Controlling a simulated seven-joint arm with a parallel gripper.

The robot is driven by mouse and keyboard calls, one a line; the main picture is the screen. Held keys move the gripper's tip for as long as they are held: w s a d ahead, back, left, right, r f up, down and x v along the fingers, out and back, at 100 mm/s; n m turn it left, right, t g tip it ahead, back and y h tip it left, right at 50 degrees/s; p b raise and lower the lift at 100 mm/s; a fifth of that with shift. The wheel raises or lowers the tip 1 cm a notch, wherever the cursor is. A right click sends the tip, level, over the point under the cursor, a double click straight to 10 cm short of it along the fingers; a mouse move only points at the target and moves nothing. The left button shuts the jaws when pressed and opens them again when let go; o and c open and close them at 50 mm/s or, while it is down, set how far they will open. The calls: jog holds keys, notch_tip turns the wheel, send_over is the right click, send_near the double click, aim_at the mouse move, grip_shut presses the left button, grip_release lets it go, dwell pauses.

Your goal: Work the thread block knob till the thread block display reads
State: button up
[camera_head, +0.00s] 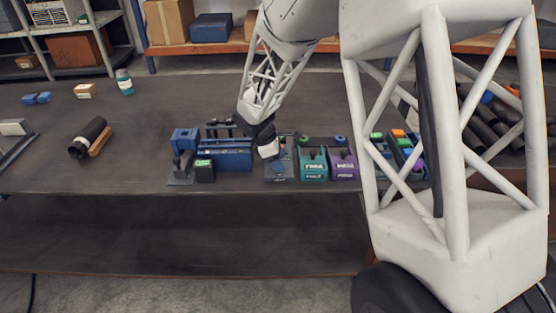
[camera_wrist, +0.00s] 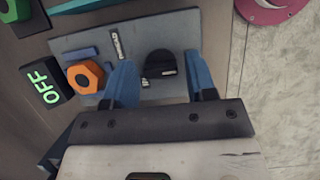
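In the wrist view, a grey panel (camera_wrist: 190,35) carries a black knob (camera_wrist: 158,66), an orange hexagonal part (camera_wrist: 85,77) and a small label too small to read. My gripper (camera_wrist: 158,58) has its two blue fingers apart, one on each side of the knob. I cannot tell whether they touch it. In the head view my gripper (camera_head: 268,150) is low over the bench, at a grey-blue block (camera_head: 280,172). I cannot tell which block is the thread block.
A teal block (camera_head: 313,168) and a purple block (camera_head: 343,168) stand close on the right. A blue fixture (camera_head: 228,157) and a small green-lit display (camera_head: 204,165) are on the left.

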jog(key=c, duration=0.7)
jog(key=shift+m, duration=0.3)
jog(key=m+g, duration=0.1)
jog(key=m, duration=0.2)
jog(key=m+g, duration=0.1)
jog(key=m, duration=0.2)
jog(key=shift+w+g+y, duration=0.1)
jog(key=shift+g+y, duration=0.2)
jog(key=m+y, duration=0.1)
jog(key=m, duration=0.2)
jog(key=m+g+y, duration=0.1)
jog(key=m, duration=0.2)
jog(key=shift+d+m+g, duration=0.1)
jog(key=shift+m+g, duration=0.2)
jog(key=shift+m, duration=0.1)
jog(key=o, duration=1)
jog(key=shift+c, duration=0.2)
